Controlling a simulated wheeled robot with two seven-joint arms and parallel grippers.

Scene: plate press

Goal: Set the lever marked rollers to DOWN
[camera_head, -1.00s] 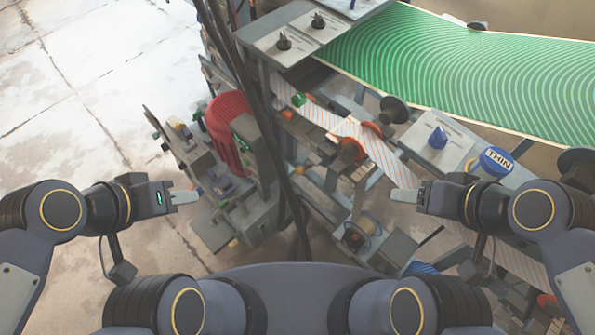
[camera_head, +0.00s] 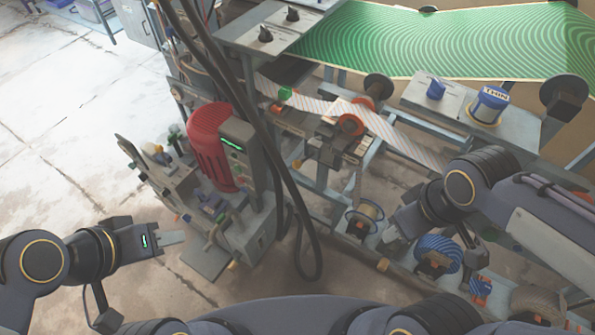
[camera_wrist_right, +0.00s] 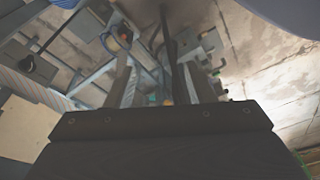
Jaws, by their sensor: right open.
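I cannot make out a lever marked rollers or any DOWN mark in either view. The press (camera_head: 330,150) shows a striped web running over orange-red rollers (camera_head: 352,123). Two black knobs stand on a grey panel (camera_head: 275,28) at the top, their labels not legible. My left gripper (camera_head: 172,241) is at the lower left, apart from the machine; its finger gap does not show. My right gripper (camera_head: 392,243) is low in front of the press, beside a wire spool, partly hidden by its own wrist. In the right wrist view its fingers (camera_wrist_right: 155,85) are apart with nothing between them.
A red motor (camera_head: 210,145) on a grey unit stands left of the press, with dark cables (camera_head: 290,180) hanging before it. A blue knob (camera_head: 436,88) and a blue pot marked THIN (camera_head: 489,105) sit at right. The floor at left is clear.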

